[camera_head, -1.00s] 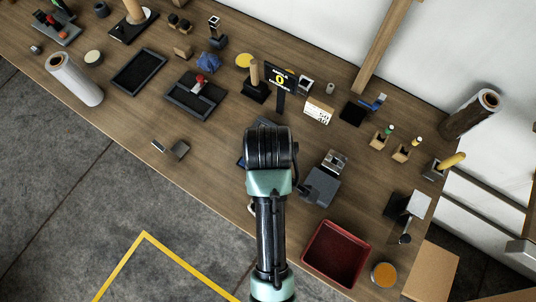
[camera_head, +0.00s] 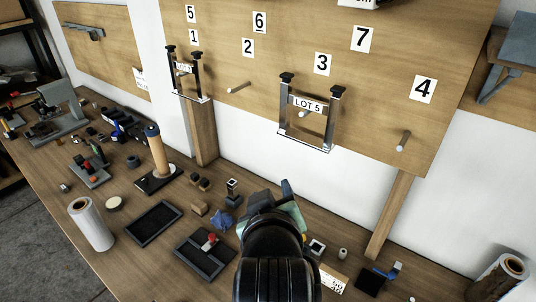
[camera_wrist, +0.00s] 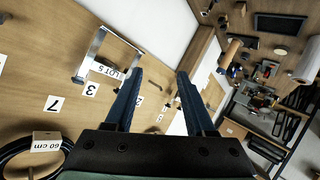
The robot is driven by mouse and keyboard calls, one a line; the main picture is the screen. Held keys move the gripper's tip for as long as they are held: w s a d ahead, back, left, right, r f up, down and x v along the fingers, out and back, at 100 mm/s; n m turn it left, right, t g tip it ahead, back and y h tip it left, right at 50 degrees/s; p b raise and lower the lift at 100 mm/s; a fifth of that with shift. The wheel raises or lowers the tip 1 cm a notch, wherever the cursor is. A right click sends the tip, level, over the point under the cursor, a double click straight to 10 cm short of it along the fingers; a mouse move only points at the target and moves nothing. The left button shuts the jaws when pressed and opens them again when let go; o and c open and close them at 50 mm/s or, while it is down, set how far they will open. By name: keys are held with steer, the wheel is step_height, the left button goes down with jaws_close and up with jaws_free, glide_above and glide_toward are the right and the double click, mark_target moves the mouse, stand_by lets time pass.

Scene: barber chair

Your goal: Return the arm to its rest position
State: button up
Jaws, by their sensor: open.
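My gripper shows in the wrist view (camera_wrist: 158,75), with its two dark blue fingers spread apart and nothing between them. In the head view my black and teal arm rises at the bottom centre, above the bench, and hides most of the gripper. A metal frame labelled LOT 5 (camera_head: 283,122) hangs on the pegboard (camera_head: 225,60) below number 3. It also shows in the wrist view (camera_wrist: 82,68), to the left of the fingers and apart from them. A second labelled frame (camera_head: 198,77) hangs near number 1.
The wooden bench (camera_head: 120,270) carries a white roll (camera_head: 91,225), black trays (camera_head: 153,223), a wooden post on a black base (camera_head: 157,152) and several small parts. A brown roll (camera_head: 503,280) stands at right. Bare pegs (camera_head: 404,141) stick out from the board.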

step_height(320, 180, up, 14)
steer(key=m+t, duration=0.2)
steer(key=t, duration=0.3)
steer(key=s+r+m+t, duration=0.1)
steer(key=s+r+t, duration=0.3)
steer(key=r, duration=0.7)
steer(key=s+r+m+t, duration=0.2)
steer(key=s+r+t, duration=0.3)
steer(key=s+r, duration=0.3)
step_height(320, 180, up, 4)
steer(key=shift+a+b, duration=0.25)
steer(key=shift+b, duration=0.05)
